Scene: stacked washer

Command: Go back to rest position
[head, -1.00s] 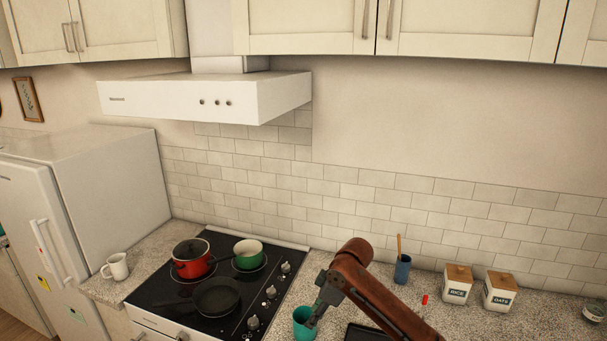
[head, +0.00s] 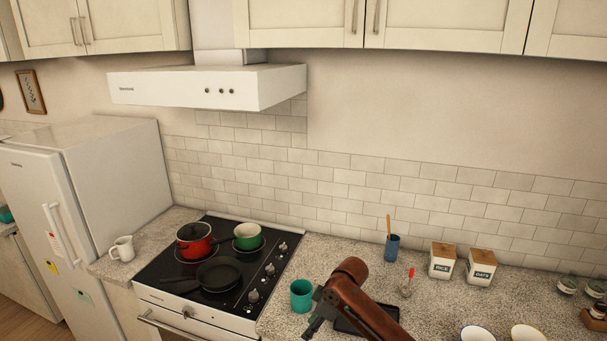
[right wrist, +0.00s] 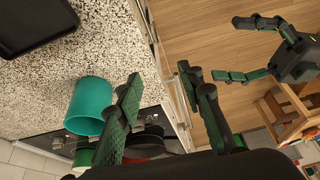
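My right gripper (head: 318,320) is beside the teal cup (head: 301,296), at the counter's front edge. In the right wrist view its two fingers (right wrist: 165,100) are spread wide with nothing between them. The teal cup (right wrist: 90,105) stands outside the fingers there, on the speckled counter. My left gripper (right wrist: 243,48) shows at the upper right of the right wrist view, above the wood floor. Its fingers are apart and empty. It is outside the head view.
The stove (head: 215,280) carries a red pot (head: 194,241), a green pot (head: 247,237) and a black pan (head: 217,276). A dark tray (head: 365,318) lies partly behind my right arm. A wooden chair (right wrist: 285,110) stands near my left gripper.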

